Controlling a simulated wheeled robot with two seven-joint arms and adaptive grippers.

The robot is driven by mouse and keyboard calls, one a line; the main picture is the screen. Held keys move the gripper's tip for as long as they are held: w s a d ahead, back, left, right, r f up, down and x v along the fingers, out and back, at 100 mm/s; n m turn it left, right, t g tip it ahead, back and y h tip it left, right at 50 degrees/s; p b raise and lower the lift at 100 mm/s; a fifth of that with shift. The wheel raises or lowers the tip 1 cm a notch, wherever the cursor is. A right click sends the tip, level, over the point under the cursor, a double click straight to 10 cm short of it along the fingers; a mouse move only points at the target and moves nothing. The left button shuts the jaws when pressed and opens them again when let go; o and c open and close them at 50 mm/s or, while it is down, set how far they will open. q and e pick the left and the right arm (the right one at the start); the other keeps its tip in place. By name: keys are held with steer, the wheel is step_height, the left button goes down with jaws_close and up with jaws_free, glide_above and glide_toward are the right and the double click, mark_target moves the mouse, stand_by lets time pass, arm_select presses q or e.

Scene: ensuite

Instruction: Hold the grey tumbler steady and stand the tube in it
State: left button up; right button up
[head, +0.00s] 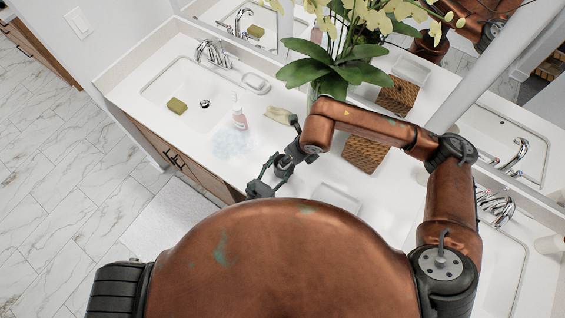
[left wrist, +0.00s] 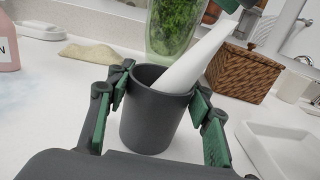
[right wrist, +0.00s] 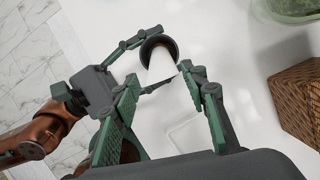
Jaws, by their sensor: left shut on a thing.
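The grey tumbler (left wrist: 152,115) stands upright on the white counter. My left gripper (left wrist: 160,95) has its fingers on both sides of it, shut on it; the right wrist view also shows the tumbler's dark rim (right wrist: 147,44). The white tube (left wrist: 198,62) has its lower end inside the tumbler and leans right against the rim. It also shows in the right wrist view (right wrist: 160,67). My right gripper (right wrist: 170,95) is open near the tube's upper end, its fingers apart with a gap. In the head view my arm covers much of this.
A pink soap bottle (head: 239,118), a folded cloth (head: 279,116) and a sink with a sponge (head: 176,104) lie to the left. A leafy orchid (head: 335,72) and a woven box (head: 366,154) stand behind. A shallow white tray (head: 337,195) lies to the right.

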arm_select(q)
steer(key=shift+o, duration=0.2)
arm_select(e)
steer(key=o, duration=0.3)
arm_select(q)
steer(key=shift+c, duration=0.2)
arm_select(e)
steer(key=v, duration=1.2)
arm_select(q)
steer(key=o, duration=1.4)
steer(key=v, duration=1.2)
